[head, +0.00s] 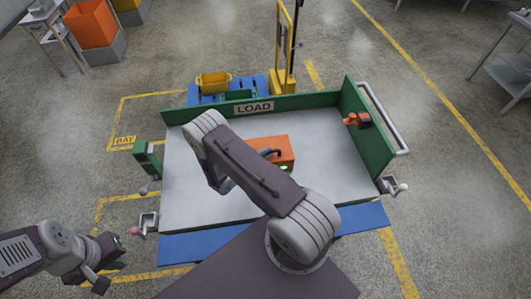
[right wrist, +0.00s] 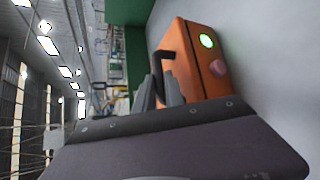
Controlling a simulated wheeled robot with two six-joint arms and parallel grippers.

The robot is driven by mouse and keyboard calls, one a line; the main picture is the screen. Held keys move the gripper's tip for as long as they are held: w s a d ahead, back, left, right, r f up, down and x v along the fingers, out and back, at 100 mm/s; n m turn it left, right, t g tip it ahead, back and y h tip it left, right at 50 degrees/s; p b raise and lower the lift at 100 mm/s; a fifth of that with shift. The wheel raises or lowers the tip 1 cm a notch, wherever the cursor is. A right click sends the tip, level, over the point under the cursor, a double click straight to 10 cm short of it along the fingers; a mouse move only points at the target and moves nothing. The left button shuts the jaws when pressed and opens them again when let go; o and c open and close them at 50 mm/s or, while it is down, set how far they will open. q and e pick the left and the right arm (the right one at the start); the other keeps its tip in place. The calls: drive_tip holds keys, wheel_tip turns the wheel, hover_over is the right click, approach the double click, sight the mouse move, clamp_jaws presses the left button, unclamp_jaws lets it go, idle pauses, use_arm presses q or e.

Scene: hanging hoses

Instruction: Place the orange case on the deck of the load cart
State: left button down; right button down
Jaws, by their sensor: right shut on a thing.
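The orange case (head: 285,150) is over the grey deck of the load cart (head: 210,195), near its middle, partly hidden by my right arm. A green light shows on its side. In the right wrist view the case (right wrist: 188,65) has a dark handle, and my right gripper (right wrist: 166,88) is shut on that handle. The grey deck surface lies close beside the case there; I cannot tell whether they touch. In the head view my right gripper is hidden behind its arm. My left gripper (head: 112,276) is open and empty, off the cart's near left corner.
A green wall with a LOAD sign (head: 254,107) runs along the deck's back, and another green wall (head: 366,130) stands at its right with an orange-and-dark device (head: 357,120). A yellow bin (head: 213,82) is behind the cart. The deck's left and right parts are clear.

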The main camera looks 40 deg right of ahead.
drive_tip(key=c, duration=1.4)
unclamp_jaws()
drive_tip(key=shift+c, duration=0.2)
